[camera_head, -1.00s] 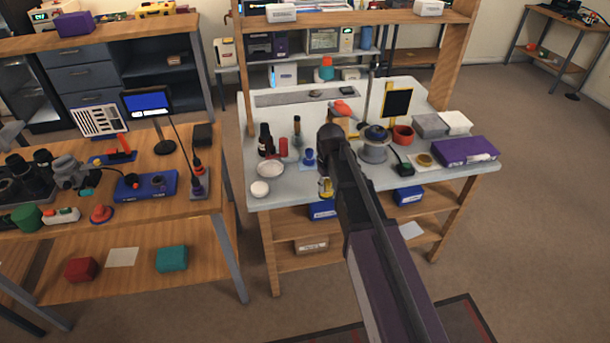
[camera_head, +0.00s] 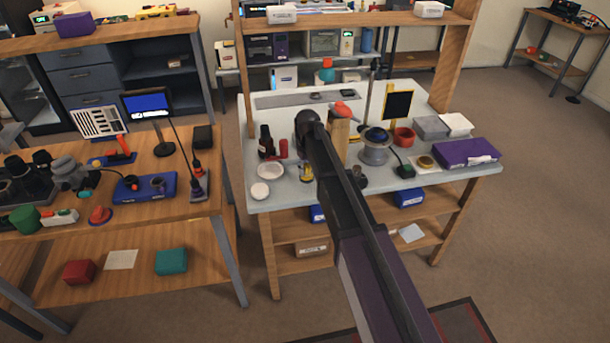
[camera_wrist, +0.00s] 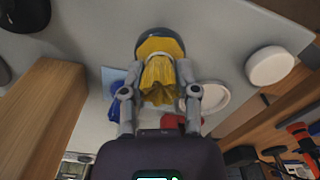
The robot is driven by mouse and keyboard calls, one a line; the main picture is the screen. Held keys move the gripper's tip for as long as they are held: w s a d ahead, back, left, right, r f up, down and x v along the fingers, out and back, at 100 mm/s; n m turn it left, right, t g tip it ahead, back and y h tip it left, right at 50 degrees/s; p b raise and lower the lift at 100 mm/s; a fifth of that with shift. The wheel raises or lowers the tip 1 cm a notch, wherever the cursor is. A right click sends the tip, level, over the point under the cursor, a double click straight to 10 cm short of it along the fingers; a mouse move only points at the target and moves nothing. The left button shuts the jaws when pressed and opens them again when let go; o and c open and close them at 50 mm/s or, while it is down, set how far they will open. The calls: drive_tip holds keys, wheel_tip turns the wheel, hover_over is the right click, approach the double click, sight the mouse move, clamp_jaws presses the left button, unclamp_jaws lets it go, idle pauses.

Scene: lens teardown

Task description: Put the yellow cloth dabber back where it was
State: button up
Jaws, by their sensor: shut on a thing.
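The yellow cloth dabber (camera_wrist: 157,77) is between the two fingers of my gripper (camera_wrist: 160,92), which is shut on it. Its dark rounded end shows beyond the fingertips in the wrist view. In the head view, the dabber (camera_head: 306,172) shows as a small yellow piece below my wrist, over the front left part of the pale workbench top (camera_head: 330,187). I cannot tell how far it is above the surface. A blue object (camera_wrist: 117,98) on a light blue square lies beside the left finger in the wrist view.
A white dish (camera_head: 270,171), a white round pot (camera_head: 260,190), a dark bottle (camera_head: 266,140) and a red cylinder (camera_head: 283,148) stand left of my gripper. A wooden block (camera_head: 340,138) and a grey spool-like object (camera_head: 375,152) stand to its right.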

drive_tip(key=shift+w+a, duration=0.35)
drive_tip(key=shift+w, duration=0.15)
wheel_tip(320, 180, down, 4)
drive_tip(key=b, duration=0.3)
drive_tip(key=shift+r+b, duration=0.15)
drive_tip(key=shift+b, duration=0.25)
drive_tip(key=o, duration=1)
wheel_tip(320, 180, up, 12)
drive_tip(key=p, duration=1.2)
